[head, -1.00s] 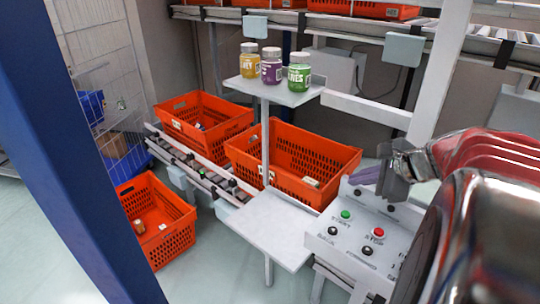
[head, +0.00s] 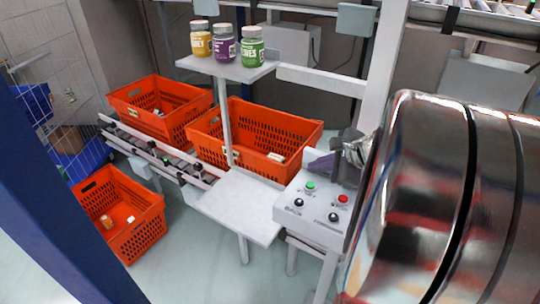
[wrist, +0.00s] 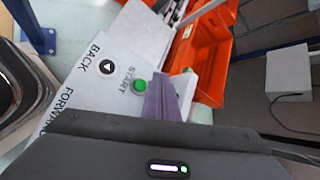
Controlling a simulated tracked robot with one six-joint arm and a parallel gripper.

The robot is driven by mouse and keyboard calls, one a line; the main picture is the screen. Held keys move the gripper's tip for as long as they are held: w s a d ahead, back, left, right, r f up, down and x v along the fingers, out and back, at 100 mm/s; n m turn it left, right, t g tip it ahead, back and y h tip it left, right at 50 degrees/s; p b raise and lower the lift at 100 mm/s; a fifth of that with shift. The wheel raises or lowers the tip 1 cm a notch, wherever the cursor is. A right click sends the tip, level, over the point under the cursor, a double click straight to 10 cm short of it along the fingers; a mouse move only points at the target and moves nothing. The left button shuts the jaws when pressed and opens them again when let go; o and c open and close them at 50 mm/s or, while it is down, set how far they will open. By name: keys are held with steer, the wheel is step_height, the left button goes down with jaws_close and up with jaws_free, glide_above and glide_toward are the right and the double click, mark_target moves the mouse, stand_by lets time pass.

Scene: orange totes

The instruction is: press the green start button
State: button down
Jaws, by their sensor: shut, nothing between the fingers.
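The green start button (head: 310,186) is on the top of a light grey control panel (head: 318,228), at its back left. It also shows in the wrist view (wrist: 139,86), by the printed word START. My gripper (head: 317,165) is shut and empty, with its purple fingers above the back of the panel, a little behind and right of the button in the head view. In the wrist view the fingertips (wrist: 157,77) appear just right of the green button, apart from it in the picture. How high the tips are above the panel is hard to tell.
A red button (head: 342,198) is right of the green one, with black knobs (head: 298,202) in front. A white shelf (head: 243,207) adjoins the panel's left. An orange tote (head: 207,128) is behind. Three jars (head: 226,46) stand on a raised shelf. A grey post (head: 382,70) rises behind my gripper.

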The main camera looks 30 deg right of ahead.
mark_target(313, 190)
steer(key=shift+f, duration=1.6)
steer(key=shift+f, duration=0.15)
stand_by(0.8)
steer(key=shift+f, duration=0.25)
